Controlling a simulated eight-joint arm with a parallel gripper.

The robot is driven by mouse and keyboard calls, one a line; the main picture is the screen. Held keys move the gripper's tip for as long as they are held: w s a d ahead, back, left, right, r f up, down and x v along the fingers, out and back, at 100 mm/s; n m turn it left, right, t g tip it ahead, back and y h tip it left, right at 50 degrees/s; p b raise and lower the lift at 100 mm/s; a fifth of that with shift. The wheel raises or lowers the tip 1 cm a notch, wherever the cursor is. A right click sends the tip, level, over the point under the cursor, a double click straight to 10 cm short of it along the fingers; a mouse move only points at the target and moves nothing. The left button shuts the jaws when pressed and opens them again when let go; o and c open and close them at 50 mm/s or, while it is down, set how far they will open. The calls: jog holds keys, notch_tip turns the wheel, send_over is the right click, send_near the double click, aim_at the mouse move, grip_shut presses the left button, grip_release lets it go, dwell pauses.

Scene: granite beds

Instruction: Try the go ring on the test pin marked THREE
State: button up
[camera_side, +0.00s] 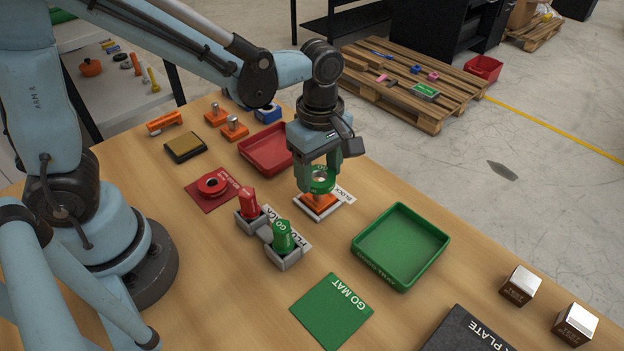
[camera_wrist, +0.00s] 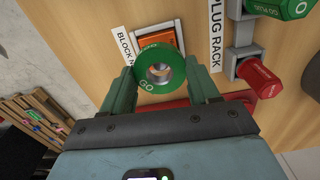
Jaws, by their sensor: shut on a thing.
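My gripper (camera_side: 318,180) is shut on the green go ring (camera_side: 322,183), which has GO lettered on its face in the wrist view (camera_wrist: 148,86). The ring is directly over an orange test-pin block (camera_side: 318,203) in the pale nest labelled BLOCK (camera_side: 333,205). The orange block also shows behind the ring in the wrist view (camera_wrist: 156,43). Bright metal shows in the ring's hole; I cannot tell whether the pin is inside it. The number on this block is not readable. Two more orange pin blocks (camera_side: 214,116) (camera_side: 233,128) stand at the back, their marks unreadable.
The plug rack (camera_side: 265,234) with red and green plugs stands close left. A red ring (camera_side: 212,184) lies on a red mat. The green tray (camera_side: 372,267) is right, the red tray (camera_side: 249,155) behind. The GO MAT (camera_side: 331,311) is bare.

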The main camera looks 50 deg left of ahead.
aim_at(319, 184)
jog(key=shift+f, duration=1.9)
dwell(1.3)
jog(key=shift+r, duration=3.4)
